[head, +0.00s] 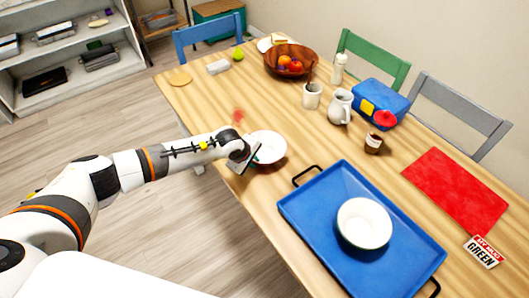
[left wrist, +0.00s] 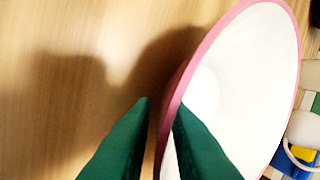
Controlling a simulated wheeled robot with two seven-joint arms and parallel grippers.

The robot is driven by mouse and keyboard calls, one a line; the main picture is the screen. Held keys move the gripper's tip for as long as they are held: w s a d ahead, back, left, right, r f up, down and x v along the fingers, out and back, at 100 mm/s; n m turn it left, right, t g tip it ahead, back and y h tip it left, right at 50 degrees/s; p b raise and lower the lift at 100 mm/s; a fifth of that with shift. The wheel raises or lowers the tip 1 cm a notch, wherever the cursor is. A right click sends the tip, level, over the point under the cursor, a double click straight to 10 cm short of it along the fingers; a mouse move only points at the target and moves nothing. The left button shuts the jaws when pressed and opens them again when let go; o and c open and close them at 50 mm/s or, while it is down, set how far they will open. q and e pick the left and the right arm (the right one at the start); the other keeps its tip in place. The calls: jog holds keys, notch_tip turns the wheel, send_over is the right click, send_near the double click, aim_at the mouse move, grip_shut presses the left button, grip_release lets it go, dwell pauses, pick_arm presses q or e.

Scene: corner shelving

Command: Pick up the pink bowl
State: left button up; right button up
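The pink bowl (head: 270,146) stands on the wooden table near its left edge; in the head view mostly its white inside shows. In the left wrist view the bowl (left wrist: 245,85) is large, with a pink rim and white inside. My left gripper (head: 243,157) is at the bowl's near left side. In the left wrist view its green fingers (left wrist: 162,106) stand apart, one outside the bowl and one over its inside, with the rim between them. A strip of table shows between the outer finger and the rim. My right gripper is not in view.
A blue tray (head: 310,215) with a white bowl (head: 364,223) lies to the right. Behind are a white cup (head: 312,96), a pitcher (head: 340,107), a brown jar (head: 374,143) and a wooden fruit bowl (head: 272,64). A red mat (head: 460,190) lies far right.

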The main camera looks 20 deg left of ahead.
pick_arm(q)
grip_shut()
jog(key=shift+r, duration=0.1)
